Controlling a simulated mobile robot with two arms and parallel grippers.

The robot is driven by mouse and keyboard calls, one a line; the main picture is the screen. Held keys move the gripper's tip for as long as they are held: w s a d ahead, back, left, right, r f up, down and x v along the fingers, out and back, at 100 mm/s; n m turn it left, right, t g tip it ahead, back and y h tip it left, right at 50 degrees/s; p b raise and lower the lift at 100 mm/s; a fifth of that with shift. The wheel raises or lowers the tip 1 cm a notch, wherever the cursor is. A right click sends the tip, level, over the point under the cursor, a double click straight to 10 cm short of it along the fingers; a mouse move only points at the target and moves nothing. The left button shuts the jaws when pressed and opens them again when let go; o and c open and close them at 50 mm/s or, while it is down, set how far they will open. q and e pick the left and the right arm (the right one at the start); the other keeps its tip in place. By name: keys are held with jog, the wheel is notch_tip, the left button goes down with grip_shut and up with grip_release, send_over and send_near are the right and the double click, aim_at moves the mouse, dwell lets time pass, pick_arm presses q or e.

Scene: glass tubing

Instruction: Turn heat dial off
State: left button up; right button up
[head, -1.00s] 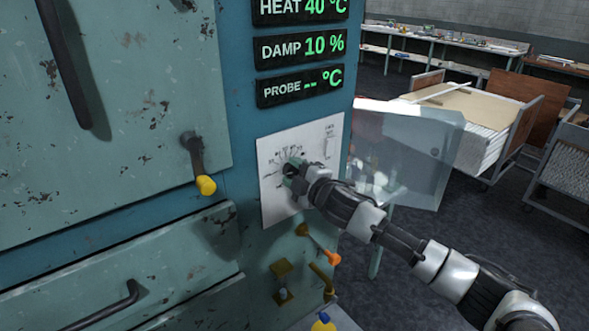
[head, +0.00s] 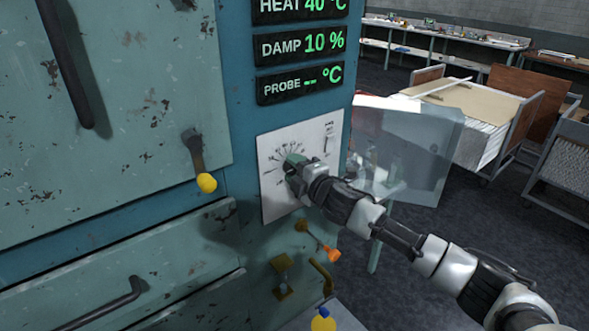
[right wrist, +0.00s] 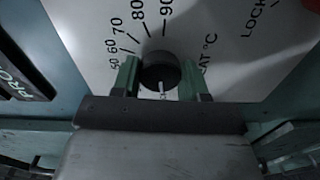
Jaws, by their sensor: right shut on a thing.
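The heat dial is a round black knob (right wrist: 161,72) on a white panel (head: 270,200) with printed numbers around it. In the right wrist view the numbers 60, 70, 80 and 90 show above the knob, and a pale pointer mark shows on its lower side. My right gripper (right wrist: 160,80) has its two green fingers on either side of the knob, shut on it. In the head view the right gripper (head: 297,172) is at the panel and hides most of the knob. The displays above read heat 40 °C (head: 300,8) and damp 10 % (head: 301,46). My left gripper is out of view.
Below the panel are an orange-tipped lever (head: 316,241) and a yellow knob (head: 323,321). A yellow-tipped door handle (head: 205,182) is to the left. A clear open cover (head: 410,150) stands right of the panel, close behind my right arm.

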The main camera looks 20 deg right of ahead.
jog(key=o, duration=0.9)
jog(key=b+v, duration=0.3)
jog(key=v, duration=0.7)
jog(key=shift+s+d, duration=0.15)
jog(key=shift+s, duration=0.25)
